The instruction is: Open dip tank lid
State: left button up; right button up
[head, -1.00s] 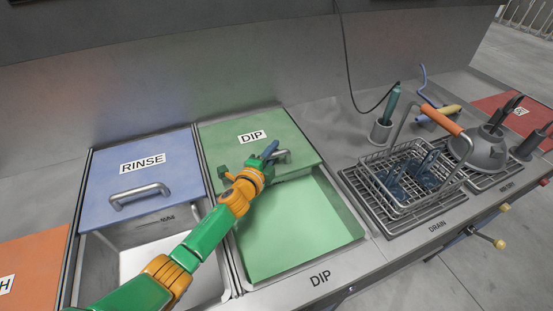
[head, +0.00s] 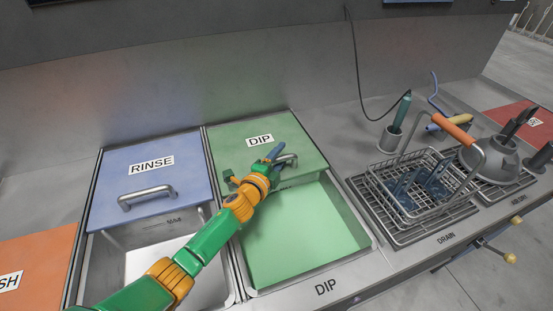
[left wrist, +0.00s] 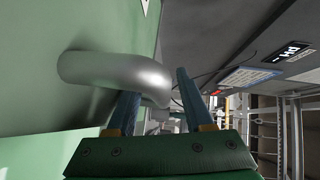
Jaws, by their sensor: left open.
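The green dip tank lid (head: 228,146), labelled DIP, covers the back part of the dip tank (head: 362,262). The front part is uncovered and shows a pale green surface (head: 305,235) inside. The lid has a grey bar handle (head: 290,158) near its front edge. My left gripper (head: 275,153) is open at this handle. In the left wrist view the curved handle (left wrist: 105,72) comes in from the left and its bend lies at the open fingers of the left gripper (left wrist: 156,86). I cannot tell whether they touch. My right gripper is not in view.
The blue RINSE lid (head: 150,188) is beside the dip lid on the left, its tank open in front. To the right a wire basket (head: 425,185) with an orange-gripped handle stands on the drain rack (head: 400,235). A cup (head: 391,138) with a teal-handled tool stands behind.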

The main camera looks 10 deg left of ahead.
aim_at(274, 163)
pick_arm(q)
jog(key=p+v, duration=0.1)
jog(key=v, duration=0.5)
jog(key=shift+s, duration=0.25)
